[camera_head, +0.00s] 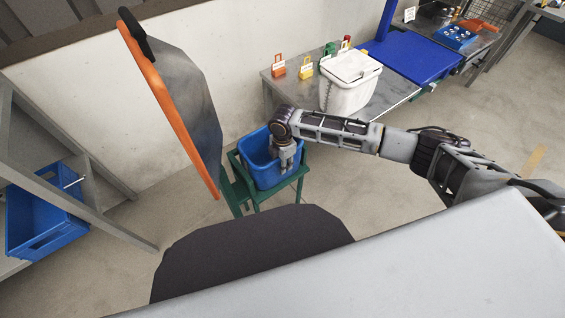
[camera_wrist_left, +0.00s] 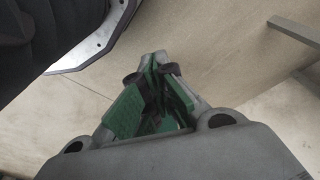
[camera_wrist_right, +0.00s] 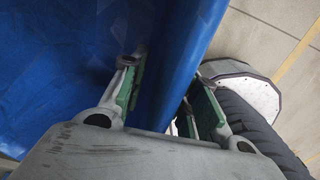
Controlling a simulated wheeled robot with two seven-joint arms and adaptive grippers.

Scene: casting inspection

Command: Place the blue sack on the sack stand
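The blue sack (camera_head: 262,172) looks like an open-topped blue tub, upright in a green frame stand (camera_head: 287,190) in the middle of the head view. Its wall fills the left of the right wrist view (camera_wrist_right: 60,70). My right gripper (camera_head: 287,163) points down at the sack's right side. In the right wrist view its fingers (camera_wrist_right: 170,75) are apart, one on each side of the sack's wall, with a gap beside the right finger. My left gripper (camera_wrist_left: 155,65) has its fingertips together, with nothing seen between them; it is not visible in the head view.
A grey table (camera_head: 398,92) behind holds a white bin (camera_head: 345,90) and small orange and yellow tags. A blue surface (camera_head: 410,55) lies farther right. A blue crate (camera_head: 40,222) sits on a grey rack at the left. Floor at the right is clear.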

